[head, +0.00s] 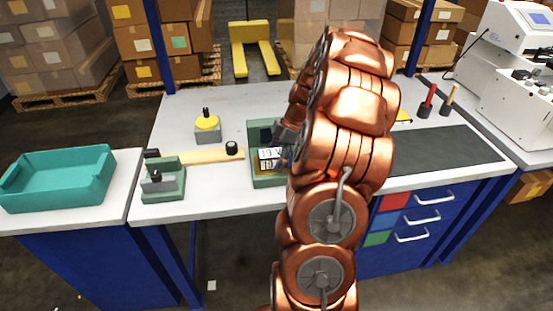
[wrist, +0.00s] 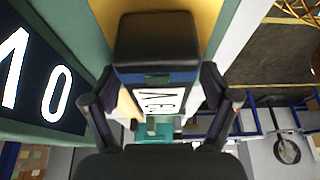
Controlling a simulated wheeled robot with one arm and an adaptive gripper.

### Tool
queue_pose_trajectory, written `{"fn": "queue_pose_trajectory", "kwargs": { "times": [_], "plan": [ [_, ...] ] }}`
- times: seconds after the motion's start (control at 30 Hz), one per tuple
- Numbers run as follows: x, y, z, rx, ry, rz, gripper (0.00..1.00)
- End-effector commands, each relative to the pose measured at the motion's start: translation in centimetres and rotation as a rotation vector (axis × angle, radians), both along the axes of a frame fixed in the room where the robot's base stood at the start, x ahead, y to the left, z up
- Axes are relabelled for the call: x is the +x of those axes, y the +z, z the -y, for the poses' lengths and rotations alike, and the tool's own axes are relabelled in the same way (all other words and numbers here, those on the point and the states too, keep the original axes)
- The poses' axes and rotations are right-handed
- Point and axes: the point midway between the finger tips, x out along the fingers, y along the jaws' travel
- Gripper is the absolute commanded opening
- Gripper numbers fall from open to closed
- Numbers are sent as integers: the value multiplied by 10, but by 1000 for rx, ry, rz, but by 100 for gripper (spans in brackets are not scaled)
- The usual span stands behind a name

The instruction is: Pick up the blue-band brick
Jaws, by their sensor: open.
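In the wrist view, a block with a black top, a blue band (wrist: 157,77) and a white face with dark printed characters stands in the middle of the picture; I take it as the blue-band brick. My gripper (wrist: 160,105) is open, with one finger to the left of this block and one to the right. I cannot tell whether the fingers touch it. In the head view, my gripper (head: 281,143) is over the green-framed device (head: 268,181) at mid-table, and my arm hides much of that area. The brick cannot be made out clearly there.
A dark panel with large white digits (wrist: 50,85) is close on the left in the wrist view. In the head view, a teal bin (head: 60,185) stands at left, a yellow-topped block (head: 207,125) behind, and a dark mat (head: 445,150) at right. The white table (head: 215,195) has bare room at front left.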

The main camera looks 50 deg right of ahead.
Motion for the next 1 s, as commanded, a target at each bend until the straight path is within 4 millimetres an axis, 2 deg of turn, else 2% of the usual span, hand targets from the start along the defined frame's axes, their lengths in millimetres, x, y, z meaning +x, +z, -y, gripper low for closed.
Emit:
{"fn": "queue_pose_trajectory", "kwargs": {
  "times": [0.47,1.0],
  "plan": [
    [0,-1,0,0,0,0,85],
    [0,-1,0,0,-1,0,30]
  ]
}}
